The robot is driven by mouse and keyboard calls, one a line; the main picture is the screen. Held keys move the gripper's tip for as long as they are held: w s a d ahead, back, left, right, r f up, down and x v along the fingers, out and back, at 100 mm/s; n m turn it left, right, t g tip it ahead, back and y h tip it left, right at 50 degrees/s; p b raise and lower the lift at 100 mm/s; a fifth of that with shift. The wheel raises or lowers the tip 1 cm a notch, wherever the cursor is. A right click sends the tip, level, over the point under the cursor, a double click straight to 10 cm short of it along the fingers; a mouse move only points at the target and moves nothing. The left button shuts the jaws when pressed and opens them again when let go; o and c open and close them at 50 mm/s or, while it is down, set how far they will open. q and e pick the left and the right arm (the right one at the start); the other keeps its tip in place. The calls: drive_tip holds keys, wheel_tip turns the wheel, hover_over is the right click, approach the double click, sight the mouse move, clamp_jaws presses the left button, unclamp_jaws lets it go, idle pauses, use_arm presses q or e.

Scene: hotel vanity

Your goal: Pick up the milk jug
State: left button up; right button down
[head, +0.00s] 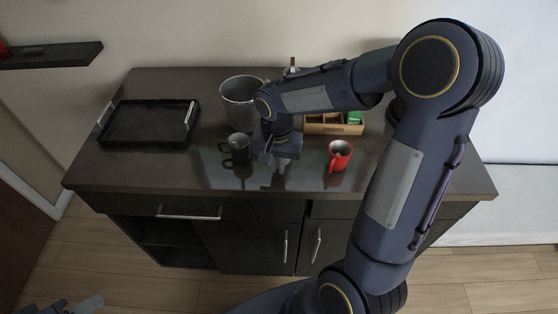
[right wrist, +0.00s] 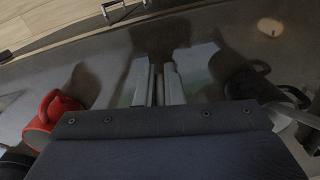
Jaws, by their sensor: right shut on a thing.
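My right gripper (head: 275,178) points down over the front middle of the dark counter, between a dark mug (head: 238,148) and a red mug (head: 339,156). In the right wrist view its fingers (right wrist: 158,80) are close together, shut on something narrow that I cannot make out. I cannot pick out a milk jug for sure; the gripper body hides what is right below and behind it. In that view the red mug (right wrist: 45,122) and the dark mug (right wrist: 245,87) stand apart from the fingers on either side. My left gripper (head: 88,304) barely shows at the bottom left, its opening unclear.
A grey bucket (head: 238,98) stands behind the dark mug. A wooden box (head: 320,128) with compartments and a green item sits behind the red mug. A black tray (head: 150,122) lies at the left of the counter (head: 120,172). The front left counter is clear.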

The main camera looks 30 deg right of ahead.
drive_tip(key=shift+w+r, duration=0.1)
drive_tip(key=shift+r, duration=0.95)
drive_tip(key=s+d+r+b, duration=0.1)
drive_tip(key=s+r, duration=0.9)
drive_tip(key=s, duration=0.4)
drive_tip(key=shift+r+b, duration=0.3)
drive_tip(key=shift+r, duration=0.1)
drive_tip(key=shift+d, duration=0.15)
idle(0.7)
